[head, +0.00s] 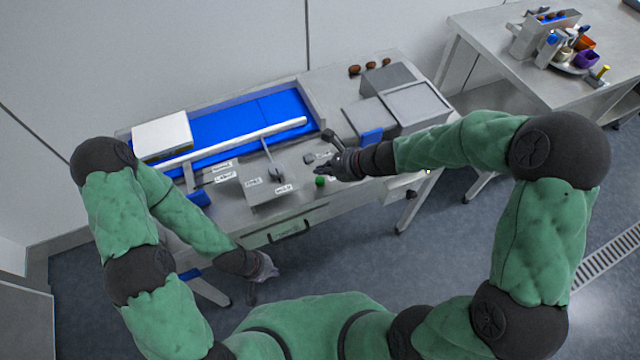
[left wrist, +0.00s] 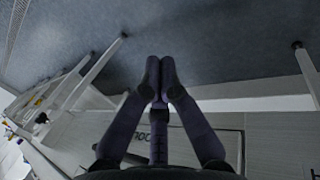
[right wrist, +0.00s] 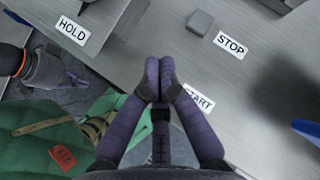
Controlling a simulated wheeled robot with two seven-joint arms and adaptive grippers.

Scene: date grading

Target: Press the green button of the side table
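The green button (head: 320,181) is a small round cap on the grey table with the blue belt, near the table's front edge. My right gripper (head: 318,171) is over the table, its fingertips close to the button's far side; I cannot tell whether they touch. In the right wrist view its fingers (right wrist: 160,77) are together and empty, beside the START label (right wrist: 199,99). The green button does not show there and may lie behind the fingers. My left gripper (head: 273,275) hangs in front of the table. In the left wrist view its fingers (left wrist: 160,77) are together and empty.
A grey square button (right wrist: 199,22) with a STOP label (right wrist: 231,46) is near the right gripper. A HOLD label (right wrist: 73,30) marks a raised plate. Grey bins (head: 418,105) stand at the right, the blue belt (head: 235,117) behind. Another table (head: 490,50) is at upper right.

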